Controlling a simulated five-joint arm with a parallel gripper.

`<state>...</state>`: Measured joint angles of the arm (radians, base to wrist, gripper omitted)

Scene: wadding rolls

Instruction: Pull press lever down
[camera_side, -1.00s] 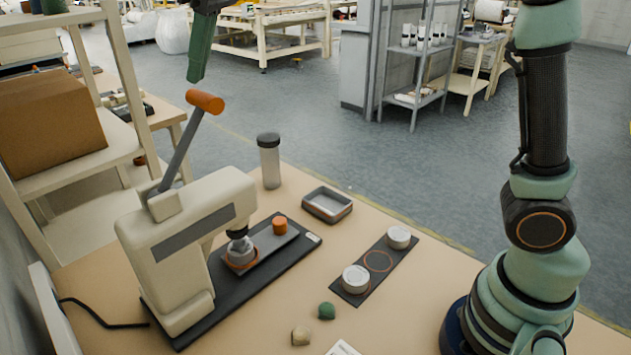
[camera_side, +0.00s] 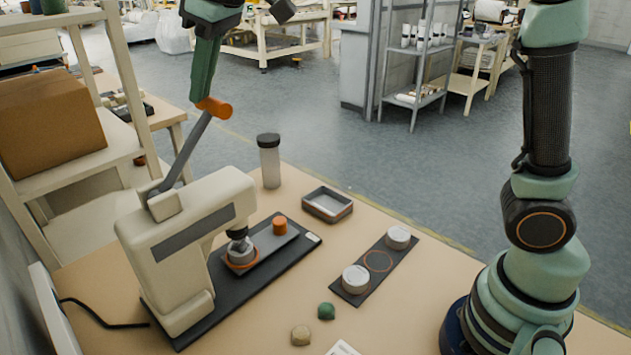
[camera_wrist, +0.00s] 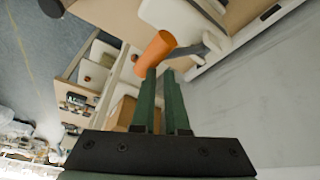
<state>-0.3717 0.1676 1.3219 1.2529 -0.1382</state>
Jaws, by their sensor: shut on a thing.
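The press (camera_side: 190,230) is a cream machine with a grey side panel, standing on a dark base plate. Its grey lever (camera_side: 188,150) slants up and right to an orange cylindrical handle (camera_side: 220,109). My gripper (camera_side: 203,98) has green fingers and is shut on the handle from above, covering its left part. In the wrist view the orange handle (camera_wrist: 154,52) sits at the tips of my gripper (camera_wrist: 161,74). The press head hangs over a grey piece in an orange ring (camera_side: 241,262) on the base.
An orange cap (camera_side: 280,225) stands on the press plate. To the right are a grey tray (camera_side: 327,206), a dark strip (camera_side: 378,272) with two white rolls, and a lidded clear jar (camera_side: 269,165). A green lump (camera_side: 326,311) and a beige lump (camera_side: 300,335) lie in front.

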